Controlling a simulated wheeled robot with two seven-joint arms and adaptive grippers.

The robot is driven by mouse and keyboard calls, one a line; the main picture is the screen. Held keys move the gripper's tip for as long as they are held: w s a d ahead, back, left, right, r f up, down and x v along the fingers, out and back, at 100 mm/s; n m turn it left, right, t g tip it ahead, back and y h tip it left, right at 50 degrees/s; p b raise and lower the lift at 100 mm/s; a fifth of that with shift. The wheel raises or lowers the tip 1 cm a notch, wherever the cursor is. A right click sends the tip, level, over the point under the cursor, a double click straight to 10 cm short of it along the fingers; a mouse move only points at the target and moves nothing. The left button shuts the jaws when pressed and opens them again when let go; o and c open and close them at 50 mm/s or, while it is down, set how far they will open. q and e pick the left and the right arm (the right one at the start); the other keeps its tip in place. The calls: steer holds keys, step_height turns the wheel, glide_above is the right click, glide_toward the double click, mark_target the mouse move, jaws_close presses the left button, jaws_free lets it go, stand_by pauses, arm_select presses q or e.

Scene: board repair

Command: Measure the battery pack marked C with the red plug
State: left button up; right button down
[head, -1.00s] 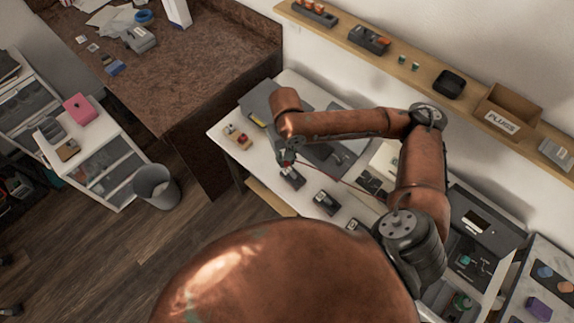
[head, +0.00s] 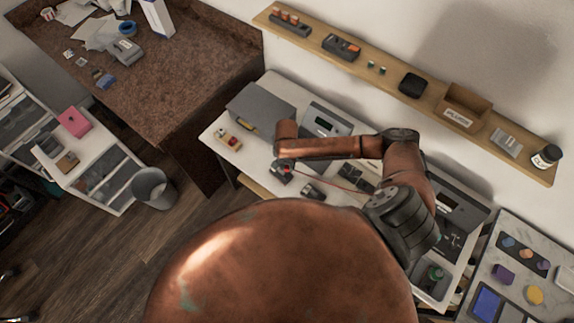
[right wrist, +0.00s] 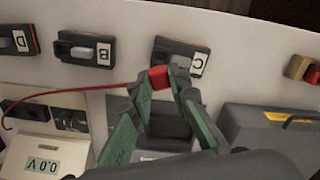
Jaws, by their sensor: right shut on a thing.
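Battery pack C (right wrist: 183,55), dark with an orange edge and a grey block on top, lies at the top middle of the right wrist view. My right gripper (right wrist: 157,82) is shut on the red plug (right wrist: 158,77). The plug is at the pack's edge beside the grey block; I cannot tell whether they touch. A red wire (right wrist: 70,91) runs left from the plug. A meter display (right wrist: 43,165) reads 0.0 V. In the head view my right gripper (head: 284,168) is small at the pack, partly hidden by my arm. My left gripper is not in view.
A grey case (right wrist: 270,138) stands at the right of the wrist view. A wall shelf (head: 385,82) holds a box labelled PLUGS (head: 464,117).

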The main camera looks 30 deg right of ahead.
steer(key=shift+f+b, duration=1.7)
steer(key=shift+b, duration=0.6)
steer(key=shift+f, duration=0.65)
steer(key=shift+p, duration=1.5)
steer(key=shift+f+p, duration=0.3)
steer(key=shift+f, duration=0.1)
steer(key=shift+f+p, duration=0.1)
steer(key=shift+p, duration=0.35)
steer(key=shift+f, duration=0.5)
stand_by(0.9)
